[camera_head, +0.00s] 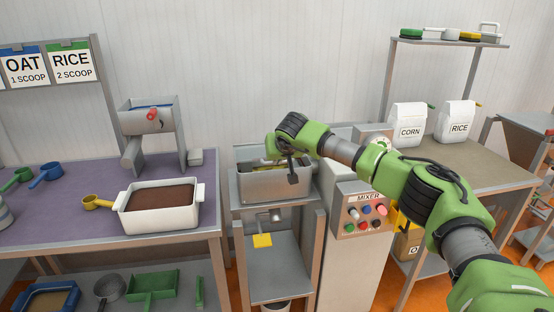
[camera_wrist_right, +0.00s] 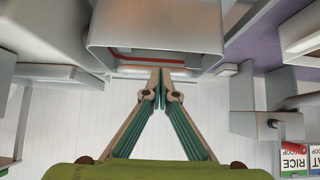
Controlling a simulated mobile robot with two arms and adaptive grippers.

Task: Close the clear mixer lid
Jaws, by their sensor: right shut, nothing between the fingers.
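The mixer's steel trough (camera_head: 262,187) stands open-topped in the middle of the head view, left of its control panel (camera_head: 348,228). The clear lid cannot be made out for certain. My right arm reaches in from the right, and its wrist is over the back of the trough. My left gripper is out of view.
Left of the mixer, a purple-topped table (camera_head: 60,222) holds a white tub (camera_head: 160,222) of brown material, scoops and a hand-cranked hopper (camera_head: 150,120). On the right, a bench (camera_head: 455,165) carries white CORN (camera_head: 407,118) and RICE (camera_head: 455,115) bags. A wall stands close behind.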

